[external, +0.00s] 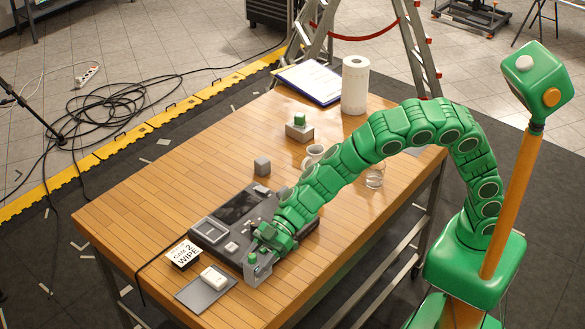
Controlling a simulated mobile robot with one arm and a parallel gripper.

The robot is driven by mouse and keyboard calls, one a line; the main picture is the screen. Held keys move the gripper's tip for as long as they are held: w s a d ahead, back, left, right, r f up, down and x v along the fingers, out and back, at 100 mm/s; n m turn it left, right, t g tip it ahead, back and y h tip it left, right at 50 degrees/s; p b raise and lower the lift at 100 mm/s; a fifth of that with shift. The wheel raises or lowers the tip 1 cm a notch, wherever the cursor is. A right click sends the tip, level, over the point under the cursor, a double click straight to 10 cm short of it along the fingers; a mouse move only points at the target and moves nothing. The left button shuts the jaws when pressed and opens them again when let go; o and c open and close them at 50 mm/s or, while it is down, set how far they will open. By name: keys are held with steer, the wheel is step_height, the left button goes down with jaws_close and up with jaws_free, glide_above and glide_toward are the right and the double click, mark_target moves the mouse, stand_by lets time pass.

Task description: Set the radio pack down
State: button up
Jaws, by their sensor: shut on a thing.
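My gripper (262,257) is low over the near edge of the wooden table (160,213), at the front corner of a dark console. It is shut on a small grey box (258,274), which looks like the radio pack. The fingers hide part of the box. I cannot tell whether its underside touches the table. Left of it, a flat grey pad (190,293) lies on the table with a small white box (214,277) on it.
The dark console (213,231) lies under my forearm. A "CAM 2 WIPE" card (184,254) stands at the left.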

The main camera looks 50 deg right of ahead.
steer(key=shift+w+a+f, duration=0.3)
steer(key=shift+a+f, duration=0.2)
steer(key=shift+f, duration=0.2)
steer(key=shift+w+a+f, duration=0.35)
steer(key=shift+a+f, duration=0.15)
steer(key=shift+f, duration=0.25)
steer(key=shift+w+a+f, duration=0.3)
steer(key=shift+a+f, duration=0.2)
steer(key=shift+f, duration=0.2)
steer(key=shift+a+f, duration=0.1)
steer(key=shift+f, duration=1.5)
steer(key=o, duration=1.2)
steer(key=shift+f, duration=0.1)
steer(key=shift+w+d+r, duration=0.1)
steer(key=shift+d+r, duration=0.3)
steer(key=shift+d, duration=0.2)
steer(key=shift+v, duration=5.4)
